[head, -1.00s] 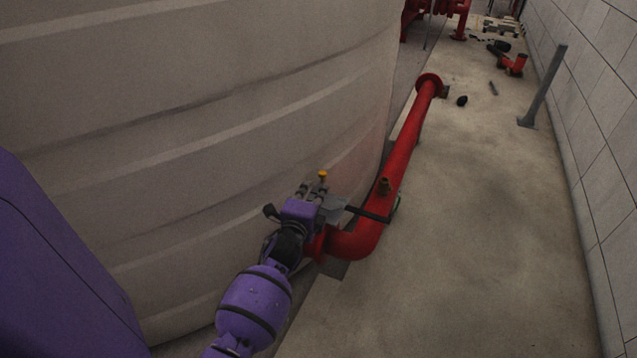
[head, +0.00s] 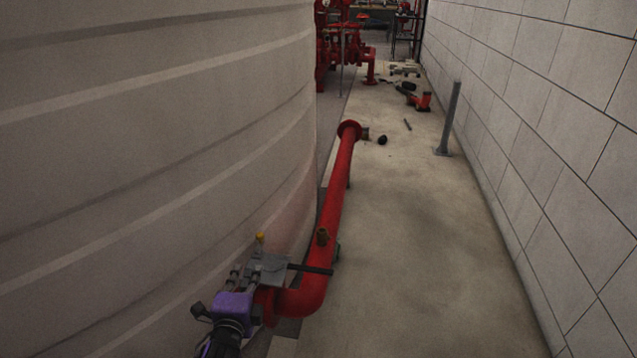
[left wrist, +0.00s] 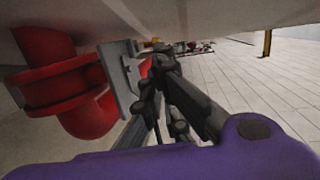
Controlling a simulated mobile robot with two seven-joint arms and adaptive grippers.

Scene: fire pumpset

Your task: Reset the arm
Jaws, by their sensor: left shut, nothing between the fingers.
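My left arm comes in from the bottom left in the head view, and its purple wrist is beside the tank. My left gripper (head: 256,272) is by the grey plate (head: 270,268) at the near end of the red pipe (head: 337,195). In the left wrist view the gripper (left wrist: 160,62) has its dark fingers together, shut and empty. The grey plate (left wrist: 120,80) and red flanged pipe (left wrist: 60,85) are to its left there. I cannot tell whether the fingers touch the plate. My right gripper is not in view.
The large pale tank (head: 150,150) fills the left side. A block wall (head: 560,150) runs along the right. A grey post (head: 450,120) and loose parts (head: 415,98) are farther back. The concrete floor (head: 420,260) between pipe and wall is mostly clear.

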